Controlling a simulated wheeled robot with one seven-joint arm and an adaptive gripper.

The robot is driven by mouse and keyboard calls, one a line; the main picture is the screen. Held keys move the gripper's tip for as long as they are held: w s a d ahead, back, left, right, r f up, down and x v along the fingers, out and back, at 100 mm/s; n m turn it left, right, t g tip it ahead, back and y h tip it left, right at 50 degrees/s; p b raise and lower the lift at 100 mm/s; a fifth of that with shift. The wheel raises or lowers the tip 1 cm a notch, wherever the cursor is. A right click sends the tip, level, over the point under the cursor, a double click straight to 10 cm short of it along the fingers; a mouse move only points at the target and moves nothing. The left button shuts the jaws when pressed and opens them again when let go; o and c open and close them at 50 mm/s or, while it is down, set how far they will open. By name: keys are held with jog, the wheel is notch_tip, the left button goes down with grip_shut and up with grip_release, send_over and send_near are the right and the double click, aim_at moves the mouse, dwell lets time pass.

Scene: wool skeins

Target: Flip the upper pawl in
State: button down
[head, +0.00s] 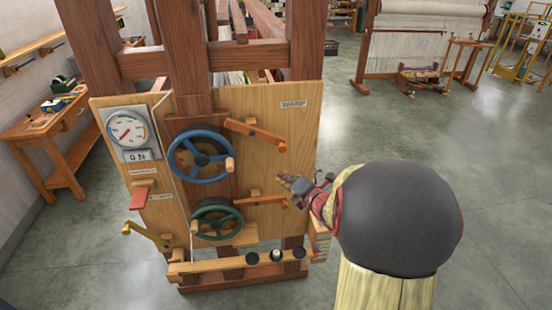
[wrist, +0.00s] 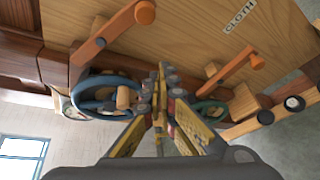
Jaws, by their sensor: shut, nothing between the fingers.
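The upper pawl (head: 256,133) is an orange bar by the upper right of the blue handwheel (head: 202,156). It slopes down to a round knob at its right end. It shows at upper left in the wrist view (wrist: 112,32). I cannot tell whether its inner end touches the wheel. The lower pawl (head: 262,199), also orange, sits beside the green handwheel (head: 217,222). My gripper (head: 284,179) is shut and empty, in front of the panel, below the upper pawl's knob and above the lower pawl in the head view. Its closed fingers show in the wrist view (wrist: 160,75).
The wooden panel (head: 300,110) carries a WARP label. A gauge (head: 127,128) with an ON plate, a red lever (head: 140,195) and a brass crank (head: 148,235) are at left. A rail (head: 235,262) with dark knobs runs below. Open floor lies to the right.

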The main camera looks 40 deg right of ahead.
aim_at(269, 141)
jog(key=shift+w+a+r+n, duration=0.25)
jog(key=shift+r+n, duration=0.25)
jog(key=shift+n, duration=0.3)
jog(key=w+d+p, duration=0.1)
jog(key=w+d, duration=0.4)
jog(key=w, duration=0.3)
jog(key=shift+f, duration=0.15)
jog(key=shift+d, duration=0.1)
jog(key=shift+s+d+r, duration=0.1)
jog(key=shift+s+r, duration=0.05)
jog(key=shift+r, duration=0.1)
